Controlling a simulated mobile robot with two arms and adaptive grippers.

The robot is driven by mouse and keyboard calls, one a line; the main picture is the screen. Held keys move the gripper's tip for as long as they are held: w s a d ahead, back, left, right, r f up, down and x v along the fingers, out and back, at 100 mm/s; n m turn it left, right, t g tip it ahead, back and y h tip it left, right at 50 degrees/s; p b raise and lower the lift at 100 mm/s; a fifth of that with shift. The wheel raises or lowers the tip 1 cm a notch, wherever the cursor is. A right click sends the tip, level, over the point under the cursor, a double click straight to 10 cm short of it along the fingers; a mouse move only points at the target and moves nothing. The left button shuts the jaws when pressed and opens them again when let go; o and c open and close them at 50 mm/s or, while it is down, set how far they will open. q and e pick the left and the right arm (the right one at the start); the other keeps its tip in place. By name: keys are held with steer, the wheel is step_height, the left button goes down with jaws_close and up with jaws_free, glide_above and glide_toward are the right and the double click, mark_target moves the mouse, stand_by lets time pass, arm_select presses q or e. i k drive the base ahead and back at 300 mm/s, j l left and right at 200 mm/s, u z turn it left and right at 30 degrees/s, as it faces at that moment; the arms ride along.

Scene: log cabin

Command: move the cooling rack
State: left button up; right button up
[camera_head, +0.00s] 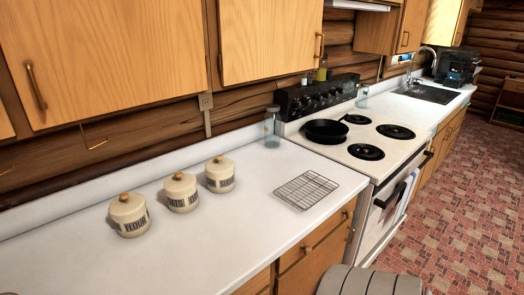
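The cooling rack (306,190) is a thin metal wire grid. It lies flat on the white countertop (250,240), to the right of the canisters and left of the stove. Nothing rests on it and its whole outline shows. Neither of my grippers can be seen in the head view.
Cream canisters stand left of the rack: flour (130,215), a middle one (181,193) and a right one (220,175). A glass jar (271,128) stands behind. The stove (345,150) holds a black pan (326,131). The counter's front is clear.

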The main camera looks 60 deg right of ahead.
mark_target(306, 209)
steer(key=z, duration=2.3)
steer(key=i+l+u, duration=0.15)
steer(key=l, duration=0.15)
